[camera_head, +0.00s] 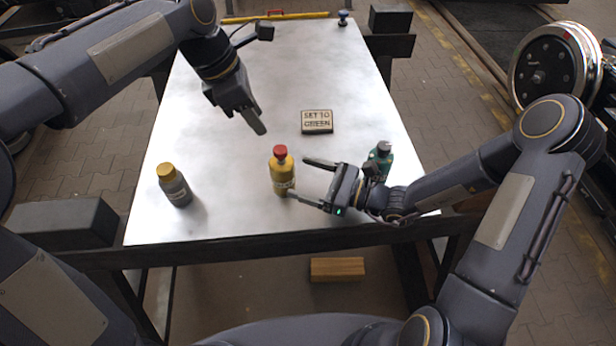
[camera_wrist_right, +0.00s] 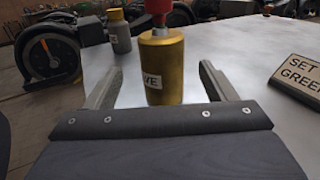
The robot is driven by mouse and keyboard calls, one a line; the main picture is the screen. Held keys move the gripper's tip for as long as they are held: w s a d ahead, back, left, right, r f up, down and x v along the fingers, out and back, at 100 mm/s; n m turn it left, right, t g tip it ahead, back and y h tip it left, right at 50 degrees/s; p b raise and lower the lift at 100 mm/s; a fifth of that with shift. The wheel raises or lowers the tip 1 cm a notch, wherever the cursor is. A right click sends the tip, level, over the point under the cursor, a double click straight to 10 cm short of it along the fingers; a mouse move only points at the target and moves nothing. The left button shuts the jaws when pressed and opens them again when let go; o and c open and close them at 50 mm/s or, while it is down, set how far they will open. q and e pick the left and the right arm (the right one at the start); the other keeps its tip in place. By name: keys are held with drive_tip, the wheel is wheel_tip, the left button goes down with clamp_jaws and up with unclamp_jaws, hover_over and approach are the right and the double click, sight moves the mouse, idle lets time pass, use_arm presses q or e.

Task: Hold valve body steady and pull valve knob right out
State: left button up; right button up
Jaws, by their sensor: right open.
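The valve body (camera_head: 284,183) is a yellow cylinder with a label, standing upright on the table. Its red valve knob (camera_head: 280,151) sits on top. My right gripper (camera_head: 305,178) is open just to the right of the valve body, its fingers pointing at it. In the right wrist view the valve body (camera_wrist_right: 163,70) stands between the lines of the two open fingers (camera_wrist_right: 158,70); I cannot tell whether they touch it. The red knob (camera_wrist_right: 158,7) is cut off at the top there. My left gripper (camera_head: 254,120) hangs above the table, apart from the valve; its finger opening is not clear.
A grey bottle with a yellow cap (camera_head: 175,185) stands at the left. A green bottle (camera_head: 381,158) stands behind my right wrist. A "SET TO GREEN" sign (camera_head: 317,122) lies behind the valve. The back of the table (camera_head: 290,65) is mostly clear.

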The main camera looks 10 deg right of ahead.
sight(280, 149)
drive_tip(key=shift+w+a+f, duration=0.15)
drive_tip(key=shift+w+a, duration=0.05)
drive_tip(key=shift+w, duration=0.05)
drive_tip(key=x, duration=0.7)
drive_tip(key=shift+w+a, duration=0.1)
drive_tip(key=shift+a, duration=0.05)
drive_tip(key=shift+c, duration=0.4)
drive_tip(key=c, duration=1)
use_arm(q)
drive_tip(key=shift+o, duration=0.6)
use_arm(e)
drive_tip(key=shift+c, duration=0.2)
use_arm(q)
drive_tip(key=shift+o, duration=1.2)
drive_tip(key=shift+d+r, duration=0.1)
drive_tip(key=shift+d, duration=0.15)
drive_tip(key=d+r+m+y, duration=0.2)
drive_tip(key=d+y, duration=0.2)
drive_tip(key=shift+g, duration=0.3)
drive_tip(key=f, duration=1.1)
drive_tip(key=shift+w+a+f, duration=0.2)
drive_tip(key=shift+w+f, duration=0.05)
drive_tip(key=shift+w, duration=0.05)
